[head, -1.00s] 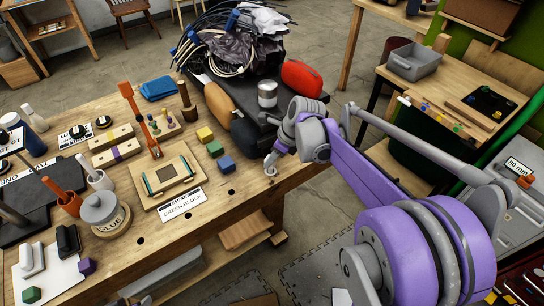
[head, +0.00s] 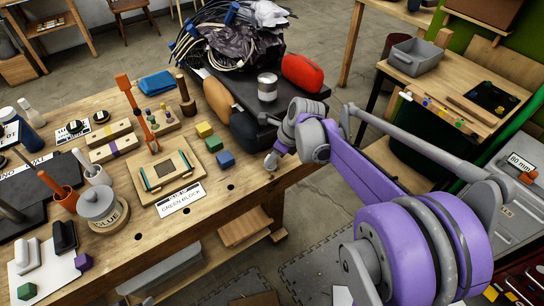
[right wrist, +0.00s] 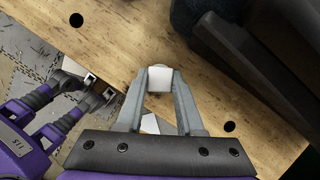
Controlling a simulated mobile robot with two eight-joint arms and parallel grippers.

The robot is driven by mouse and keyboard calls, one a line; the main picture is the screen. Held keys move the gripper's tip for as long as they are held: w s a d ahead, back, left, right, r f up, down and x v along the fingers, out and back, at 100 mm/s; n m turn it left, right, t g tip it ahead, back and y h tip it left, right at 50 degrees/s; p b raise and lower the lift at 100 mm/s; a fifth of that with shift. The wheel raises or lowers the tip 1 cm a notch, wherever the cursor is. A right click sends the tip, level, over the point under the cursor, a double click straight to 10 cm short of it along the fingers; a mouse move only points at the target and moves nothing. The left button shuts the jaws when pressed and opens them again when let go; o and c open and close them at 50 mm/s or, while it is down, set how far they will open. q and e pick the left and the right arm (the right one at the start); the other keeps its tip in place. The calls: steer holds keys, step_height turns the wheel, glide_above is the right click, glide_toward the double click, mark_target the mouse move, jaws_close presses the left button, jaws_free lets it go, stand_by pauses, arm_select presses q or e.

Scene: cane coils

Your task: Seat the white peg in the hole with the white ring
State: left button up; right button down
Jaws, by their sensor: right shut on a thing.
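My right gripper (right wrist: 160,80) is shut on a small white piece, which looks like the white peg (right wrist: 160,77). Its fingers lie on both sides of the peg, above the wooden tabletop. In the head view the right gripper (head: 271,162) is near the table's right edge, right of the blue block (head: 225,160), and mostly hidden by its own wrist. A small wooden board with coloured pegs (head: 164,122) stands further left on the table. I cannot make out the hole with the white ring.
A wooden tray (head: 165,178), yellow block (head: 204,130) and green block (head: 214,145) lie left of my right gripper. A dark case with a can (head: 267,88) and red pouch (head: 303,73) is behind. Bare wood lies around the blocks.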

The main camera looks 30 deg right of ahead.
steer(key=shift+f, duration=0.35)
steer(key=shift+c, duration=2.3)
jaws_free()
steer(key=v, duration=1.1)
steer(key=s+a+f+n+h, duration=0.1)
steer(key=s+a+f+n, duration=0.2)
steer(key=n, duration=0.6)
steer(key=s+a+f+n+t, duration=0.1)
steer(key=s+a+f+n, duration=0.3)
steer(key=s+n, duration=0.4)
steer(key=s+a+f+n+h, duration=0.1)
steer(key=s+a+f+n, duration=0.2)
steer(key=s+a+n, duration=0.3)
steer(key=n, duration=0.5)
steer(key=shift+f+h, duration=0.25)
steer(key=shift+h, duration=0.05)
